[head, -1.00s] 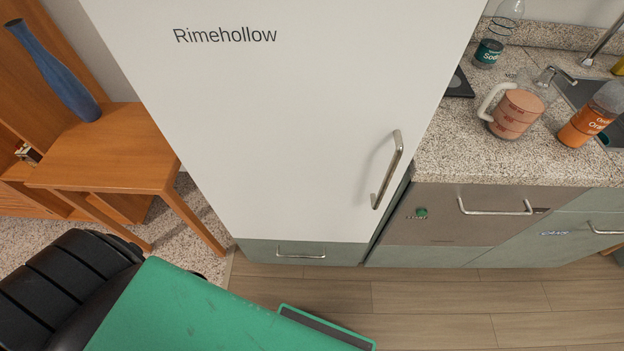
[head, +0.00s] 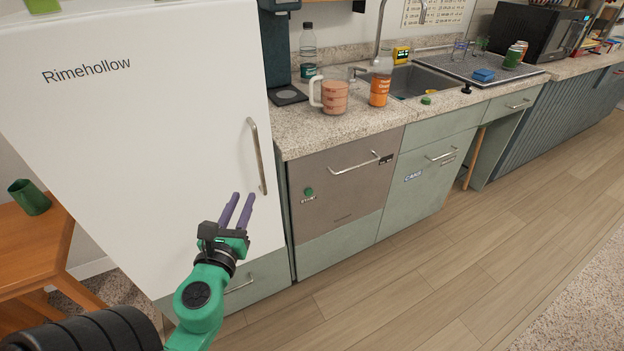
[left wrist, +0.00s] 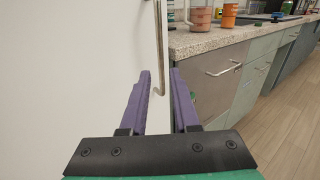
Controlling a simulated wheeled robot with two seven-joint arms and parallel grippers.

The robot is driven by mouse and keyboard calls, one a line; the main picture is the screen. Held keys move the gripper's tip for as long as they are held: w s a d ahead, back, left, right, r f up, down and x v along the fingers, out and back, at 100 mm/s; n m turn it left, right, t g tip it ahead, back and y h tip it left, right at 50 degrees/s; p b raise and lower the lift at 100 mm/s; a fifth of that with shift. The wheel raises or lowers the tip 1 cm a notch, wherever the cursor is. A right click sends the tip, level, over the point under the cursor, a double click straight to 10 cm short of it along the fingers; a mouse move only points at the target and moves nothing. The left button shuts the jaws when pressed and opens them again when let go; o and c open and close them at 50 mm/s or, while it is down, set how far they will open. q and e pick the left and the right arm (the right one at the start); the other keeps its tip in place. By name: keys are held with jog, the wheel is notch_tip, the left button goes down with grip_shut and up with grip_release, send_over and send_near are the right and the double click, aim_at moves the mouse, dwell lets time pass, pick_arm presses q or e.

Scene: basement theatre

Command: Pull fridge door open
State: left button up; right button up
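The white fridge door (head: 170,120) with the word "Rimehollow" fills the left of the head view and looks closed. Its upright metal handle (head: 257,156) sits near the door's right edge. My left gripper (head: 238,198) is open and empty, just below and left of the handle in the head view. In the left wrist view the two purple fingers (left wrist: 160,75) are apart, and the lower part of the handle (left wrist: 161,50) shows ahead between their tips. No contact is visible. My right gripper is in neither view.
A granite counter (head: 290,130) right of the fridge holds a measuring jug (head: 334,97) and an orange-labelled bottle (head: 380,88). A grey-brown drawer front (head: 345,180) with a handle stands beside the fridge. A wooden table (head: 30,250) is at left. The wooden floor (head: 430,270) is clear.

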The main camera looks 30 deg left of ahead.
pick_arm(q)
jog(key=r, duration=0.1)
jog(key=p, duration=0.4)
send_near(259, 160)
jog(key=w, duration=0.1)
jog(key=x, duration=0.6)
jog(key=p+x, duration=0.1)
jog(key=x, duration=0.3)
jog(key=shift+s+a, duration=0.15)
jog(key=shift+a, duration=0.1)
grip_shut()
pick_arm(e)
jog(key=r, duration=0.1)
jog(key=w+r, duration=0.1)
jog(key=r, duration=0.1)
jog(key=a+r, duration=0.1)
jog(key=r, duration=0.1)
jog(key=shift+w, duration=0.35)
pick_arm(q)
jog(key=shift+d, duration=0.1)
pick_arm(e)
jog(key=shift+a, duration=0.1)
